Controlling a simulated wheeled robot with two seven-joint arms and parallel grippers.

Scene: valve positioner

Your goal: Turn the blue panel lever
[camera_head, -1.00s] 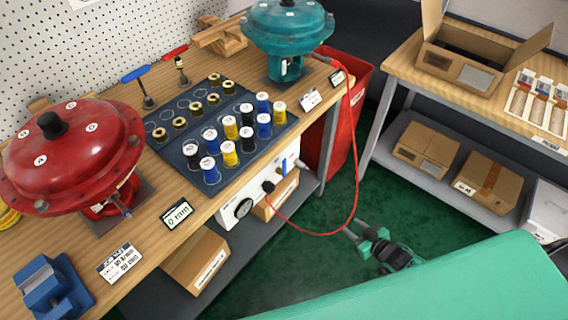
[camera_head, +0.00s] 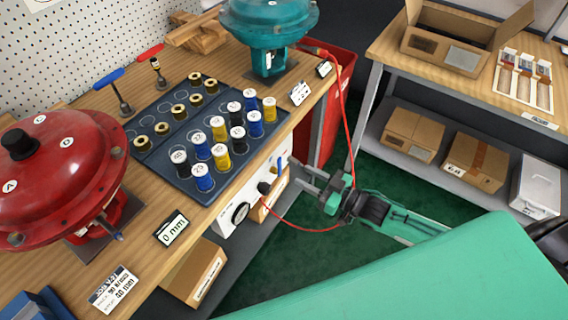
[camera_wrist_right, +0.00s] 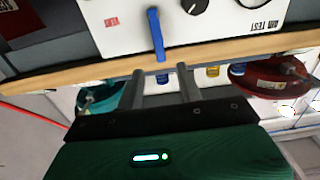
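The blue panel lever (camera_head: 280,165) stands upright on the front of the white panel box (camera_head: 251,193) under the bench top. In the right wrist view, where the panel appears upside down, the blue lever (camera_wrist_right: 156,33) lies just beyond the fingertips. My right gripper (camera_head: 298,173) reaches the panel from the right, close to the lever. Its two fingers (camera_wrist_right: 161,72) are apart with nothing between them, and the lever is roughly in line with the gap. I cannot tell whether a finger touches it. My left gripper is not in view.
A black knob (camera_head: 264,187) and a gauge (camera_head: 240,213) sit left of the lever. A red hose (camera_head: 346,130) hangs beside my right gripper. A red bin (camera_head: 322,125) stands behind. Spools in a blue tray (camera_head: 180,176) and a red actuator (camera_head: 70,170) stand on the bench.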

